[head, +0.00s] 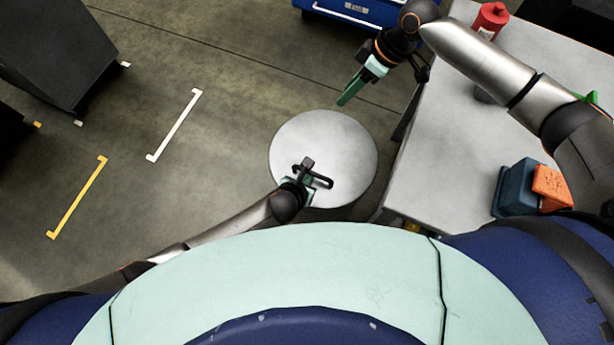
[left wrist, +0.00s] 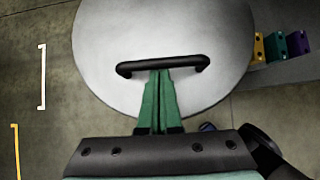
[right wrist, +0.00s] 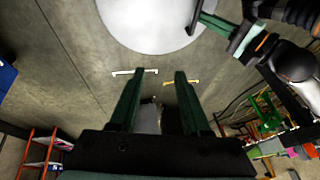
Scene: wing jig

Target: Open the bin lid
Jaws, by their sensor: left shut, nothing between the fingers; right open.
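The bin lid (head: 315,135) is a round pale grey disc lying flat on the bin, and it fills much of the left wrist view (left wrist: 110,45). A black bar handle (left wrist: 163,66) stands on it. My left gripper (left wrist: 160,73) is shut and empty, its green fingertips right at the middle of the handle bar. I cannot tell whether the tips touch it or reach under it. My right gripper (head: 345,100) is open and empty, up and to the right of the lid, clear of it. The bin's body is mostly hidden below the lid.
A grey table (head: 440,130) stands close to the right of the bin, with a blue box (head: 517,188), an orange block (head: 552,187) and a red container (head: 490,18). A blue cart (head: 350,12) is at the top. The floor left of the bin is clear, with white and yellow markings.

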